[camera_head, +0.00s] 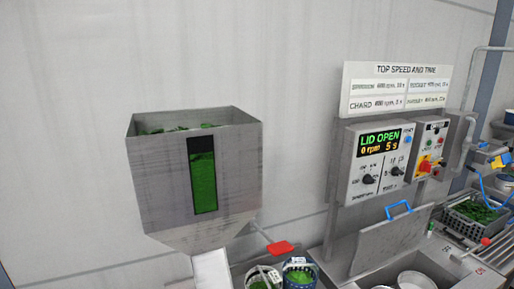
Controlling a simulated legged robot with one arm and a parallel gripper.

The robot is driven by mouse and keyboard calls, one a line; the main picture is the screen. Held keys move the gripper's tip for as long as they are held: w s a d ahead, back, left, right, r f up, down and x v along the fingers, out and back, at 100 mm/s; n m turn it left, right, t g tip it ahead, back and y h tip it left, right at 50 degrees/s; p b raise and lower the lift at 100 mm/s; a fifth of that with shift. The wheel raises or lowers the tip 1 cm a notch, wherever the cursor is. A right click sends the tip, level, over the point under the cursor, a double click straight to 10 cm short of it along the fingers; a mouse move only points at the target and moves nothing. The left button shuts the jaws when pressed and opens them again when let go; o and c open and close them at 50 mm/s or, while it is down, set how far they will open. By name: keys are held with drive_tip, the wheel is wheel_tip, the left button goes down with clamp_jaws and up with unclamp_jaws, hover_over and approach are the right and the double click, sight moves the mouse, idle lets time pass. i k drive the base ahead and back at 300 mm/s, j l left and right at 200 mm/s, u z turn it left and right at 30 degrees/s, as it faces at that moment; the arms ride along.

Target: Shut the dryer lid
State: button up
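The dryer lid (388,243) is a grey metal panel with a blue handle (398,209) along its top edge. It stands raised and tilted back at the lower right of the head view. Below it is the open dryer with a round pale drum (414,281), cut off by the bottom edge of the picture. The control box display (380,143) above reads LID OPEN, 0 rpm, 5 s. My gripper is not in view, so its place relative to the lid does not show.
A grey hopper (165,190) of greens hangs at left above a white chute (212,270). A red handle (280,248) and baskets of greens (299,276) lie left of the dryer. A speed sign (396,88) stands above the controls. A dark crate (470,219) of greens is at right.

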sight(391, 232)
drive_tip(key=k+l, duration=0.1)
drive_tip(key=l, duration=0.25)
drive_tip(key=k+l, duration=0.1)
drive_tip(key=l, duration=0.3)
drive_tip(key=k+l, duration=0.15)
drive_tip(key=l, duration=0.2)
drive_tip(key=i+l+u, duration=0.1)
drive_tip(key=l, duration=0.65)
drive_tip(key=i+l+u, duration=0.1)
drive_tip(key=l, duration=0.7)
drive_tip(key=l+u, duration=0.1)
drive_tip(key=l, duration=0.7)
drive_tip(key=i, duration=0.05)
